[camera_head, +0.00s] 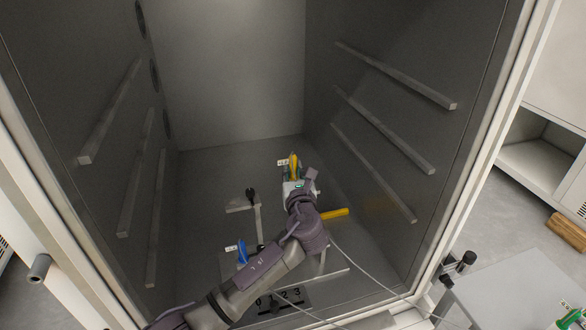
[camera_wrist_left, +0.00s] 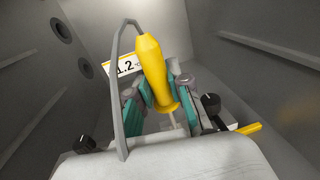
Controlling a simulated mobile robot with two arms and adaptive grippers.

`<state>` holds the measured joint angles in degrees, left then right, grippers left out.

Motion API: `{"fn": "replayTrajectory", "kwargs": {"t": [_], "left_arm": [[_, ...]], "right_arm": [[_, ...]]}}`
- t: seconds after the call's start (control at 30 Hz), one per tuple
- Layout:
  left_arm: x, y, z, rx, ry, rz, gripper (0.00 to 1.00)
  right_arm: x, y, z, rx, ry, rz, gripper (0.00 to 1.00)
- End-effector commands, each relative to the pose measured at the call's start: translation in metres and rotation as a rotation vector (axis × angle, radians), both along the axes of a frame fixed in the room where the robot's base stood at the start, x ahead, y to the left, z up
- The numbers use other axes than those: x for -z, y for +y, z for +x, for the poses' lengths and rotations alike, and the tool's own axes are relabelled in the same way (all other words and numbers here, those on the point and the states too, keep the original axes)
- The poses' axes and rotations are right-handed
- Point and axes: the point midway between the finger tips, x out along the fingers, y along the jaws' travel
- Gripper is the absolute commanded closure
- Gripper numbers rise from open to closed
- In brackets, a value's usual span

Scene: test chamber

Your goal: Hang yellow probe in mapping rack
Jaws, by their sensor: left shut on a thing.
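The yellow probe (camera_head: 293,165) is upright inside the chamber, with a white tag beside it. My left gripper (camera_head: 297,186) is shut on it. In the left wrist view the yellow probe (camera_wrist_left: 153,65) sits between the green-padded fingers (camera_wrist_left: 163,94), its tag reading 1.2 and its grey cable looping beside it. The mapping rack (camera_head: 257,218) is a pale frame on the chamber floor with a black clip (camera_head: 251,195), partly hidden by my left arm. Black rack clips (camera_wrist_left: 211,103) also show in the wrist view. My right gripper is out of view.
A blue probe (camera_head: 242,252) with a tag is at the rack's left. A yellow piece (camera_head: 335,213) sticks out right of my wrist. Shelf rails line both chamber walls. A green probe (camera_head: 570,319) lies on a table (camera_head: 500,300) outside. A cable runs from my arm area.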

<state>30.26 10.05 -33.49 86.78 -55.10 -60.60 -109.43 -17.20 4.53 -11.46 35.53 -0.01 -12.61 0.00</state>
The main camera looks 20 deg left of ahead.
Motion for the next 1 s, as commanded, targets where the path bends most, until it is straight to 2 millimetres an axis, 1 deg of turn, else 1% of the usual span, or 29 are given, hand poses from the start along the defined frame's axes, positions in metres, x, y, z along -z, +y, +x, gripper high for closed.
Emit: {"fn": "replayTrajectory", "kwargs": {"t": [1.0], "left_arm": [[0.027, 0.0, 0.0, 0.0, 0.0, 0.0, 1.0]], "right_arm": [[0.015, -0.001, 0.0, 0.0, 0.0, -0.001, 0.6]]}}
